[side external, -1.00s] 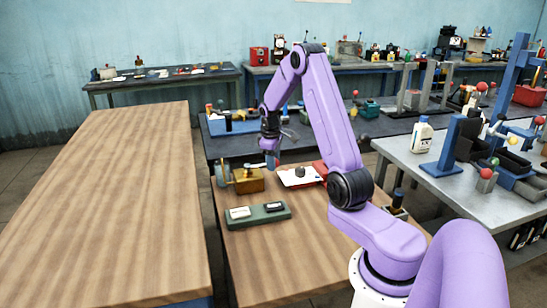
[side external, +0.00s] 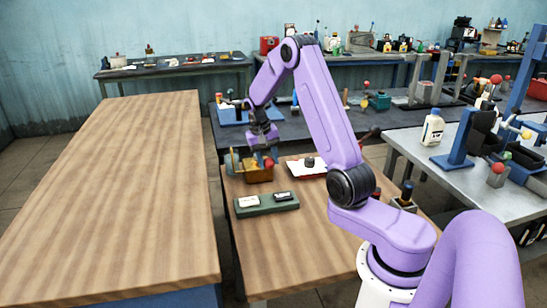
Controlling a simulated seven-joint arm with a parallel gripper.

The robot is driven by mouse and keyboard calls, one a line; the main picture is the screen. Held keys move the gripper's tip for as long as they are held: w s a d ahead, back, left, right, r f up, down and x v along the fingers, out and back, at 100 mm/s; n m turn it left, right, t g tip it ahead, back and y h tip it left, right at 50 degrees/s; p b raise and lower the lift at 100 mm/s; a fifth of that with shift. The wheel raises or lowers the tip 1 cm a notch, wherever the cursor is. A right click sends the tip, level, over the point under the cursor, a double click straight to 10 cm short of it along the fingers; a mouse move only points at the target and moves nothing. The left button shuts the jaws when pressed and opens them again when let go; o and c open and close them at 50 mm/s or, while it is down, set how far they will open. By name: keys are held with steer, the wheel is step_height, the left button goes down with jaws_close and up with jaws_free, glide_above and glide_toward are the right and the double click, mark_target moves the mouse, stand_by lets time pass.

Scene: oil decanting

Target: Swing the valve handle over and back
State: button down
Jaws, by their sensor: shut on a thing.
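The brass-coloured valve block (side external: 260,175) sits at the far left part of the near wooden bench, with a grey-green round part (side external: 231,162) at its left. A red-ended handle (side external: 269,162) shows just above the block's right side. My gripper (side external: 264,152) is right over the block, pointing down, and is shut on the handle. The fingers are small and partly merge with the handle and block, so the exact contact is hidden.
A green tray (side external: 267,209) with two small blocks lies in front of the valve. A white-and-red plate (side external: 305,168) with a dark knob lies to its right. A bare wooden table (side external: 110,200) stands to the left. A grey bench with a white bottle (side external: 432,128) is at the right.

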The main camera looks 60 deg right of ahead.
steer(key=shift+w+a+m, duration=0.8)
steer(key=shift+m, duration=0.6)
steer(key=c, duration=0.6)
jaws_free()
steer(key=shift+c, duration=0.2)
step_height(320, 180, up, 17)
steer(key=w+a, duration=0.2)
steer(key=shift+w, duration=0.4)
